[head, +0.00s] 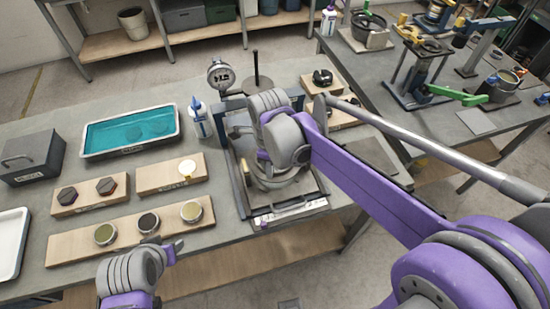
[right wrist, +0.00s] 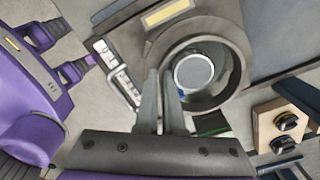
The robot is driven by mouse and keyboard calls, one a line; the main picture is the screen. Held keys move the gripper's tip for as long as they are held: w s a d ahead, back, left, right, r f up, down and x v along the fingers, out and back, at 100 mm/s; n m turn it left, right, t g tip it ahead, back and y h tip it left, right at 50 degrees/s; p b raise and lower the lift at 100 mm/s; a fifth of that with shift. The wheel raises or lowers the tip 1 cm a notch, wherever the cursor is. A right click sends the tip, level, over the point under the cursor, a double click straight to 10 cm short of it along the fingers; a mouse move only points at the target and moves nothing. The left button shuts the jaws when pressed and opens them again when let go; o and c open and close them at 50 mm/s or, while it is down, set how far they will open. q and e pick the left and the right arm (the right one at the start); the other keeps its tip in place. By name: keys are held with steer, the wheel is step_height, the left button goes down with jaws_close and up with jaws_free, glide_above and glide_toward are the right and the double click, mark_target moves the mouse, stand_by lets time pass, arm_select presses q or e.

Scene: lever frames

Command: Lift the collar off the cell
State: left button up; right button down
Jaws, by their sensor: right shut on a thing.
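In the right wrist view, the collar (right wrist: 237,64) is a thick grey ring with a round, pale-topped metal piece (right wrist: 193,72), which looks like the cell, inside its opening. My right gripper (right wrist: 163,78) is shut on the collar's near-left wall. In the head view the right gripper (head: 270,160) is over the framed stand (head: 240,190) on the bench, and its arm hides much of the collar there. Whether the collar is clear of its seat cannot be told. My left gripper (head: 172,250) is low in the head view by the bench's front edge, away from the stand; its finger opening is unclear.
A teal tray (head: 130,131), a blue-capped bottle (head: 199,119) and wooden boards (head: 130,232) with round parts lie left of the stand. A dial gauge (head: 220,75) stands behind it. A second bench (head: 440,125) with tools is at right.

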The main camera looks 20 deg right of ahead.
stand_by(0.5)
steer(key=shift+r, duration=0.5)
step_height(320, 180, up, 2)
steer(key=shift+r, duration=0.2)
steer(key=s+b, duration=0.1)
steer(key=s, duration=1.7)
arm_select(q)
steer(key=shift+w+r+p, duration=0.35)
steer(key=shift+r+p, duration=0.3)
steer(key=shift+p, duration=0.05)
steer(key=shift+w+r+p, duration=0.3)
steer(key=shift+r+p, duration=0.35)
arm_select(e)
steer(key=shift+d+r, duration=0.2)
steer(key=shift+r, duration=1)
steer(key=shift+d+r, duration=0.15)
steer(key=shift+r, duration=1)
